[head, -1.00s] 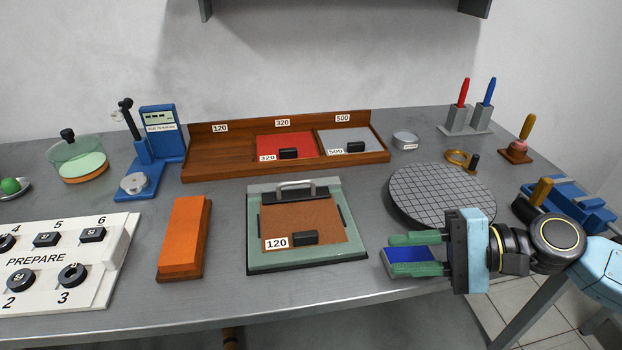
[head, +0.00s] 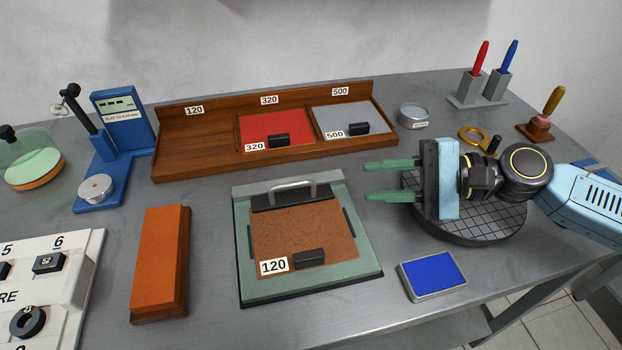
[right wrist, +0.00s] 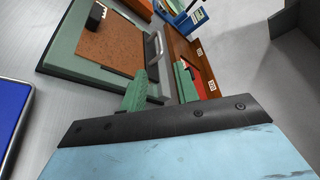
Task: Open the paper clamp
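The paper clamp is a dark bar with a silver handle (head: 300,191) along the back edge of a green sanding board (head: 262,290). A brown sheet marked 120 (head: 325,232) lies on the board, with its back edge at the bar. My right gripper (head: 376,180) is in the air to the right of the clamp, fingers pointing left at it. Its green fingers are apart and nothing is between them. In the right wrist view the board (right wrist: 75,68) and the handle (right wrist: 155,52) show beyond the fingers. My left gripper is out of view.
A blue pad in a metal tin (head: 432,276) lies right of the board. A round gridded plate (head: 490,225) is under my right arm. An orange block (head: 160,258) stands left. A wooden rack (head: 190,150) with red and grey sheets is behind. Bare table separates these.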

